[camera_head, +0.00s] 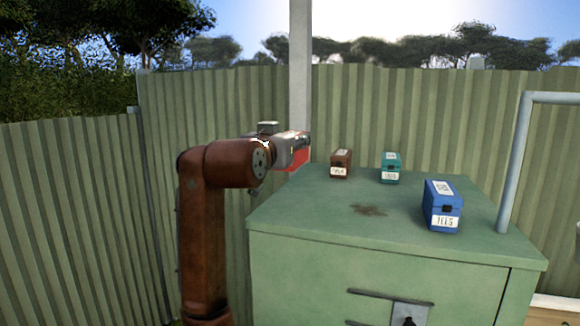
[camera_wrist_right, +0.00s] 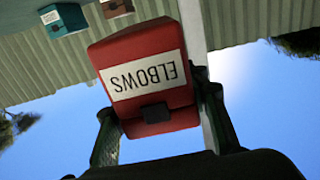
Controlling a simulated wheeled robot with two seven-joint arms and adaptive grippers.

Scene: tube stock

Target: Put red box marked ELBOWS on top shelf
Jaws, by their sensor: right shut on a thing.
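The red box marked ELBOWS (camera_wrist_right: 135,48) fills the middle of the right wrist view, its white label upside down there. My right gripper (camera_wrist_right: 157,106) is shut on it, one finger on each side. In the head view the gripper (camera_head: 292,148) is at the back left corner of the green cabinet (camera_head: 300,219), and only a small part of the red box (camera_head: 300,159) shows beneath it. Whether the box touches the cabinet top cannot be told. My left gripper is not in view. No separate shelf can be made out.
A brown box (camera_head: 341,160), a teal box (camera_head: 391,170) and a blue box (camera_head: 442,200) stand on the cabinet top. A grey pipe frame (camera_head: 514,160) rises at the right. A corrugated fence (camera_head: 225,105) stands behind.

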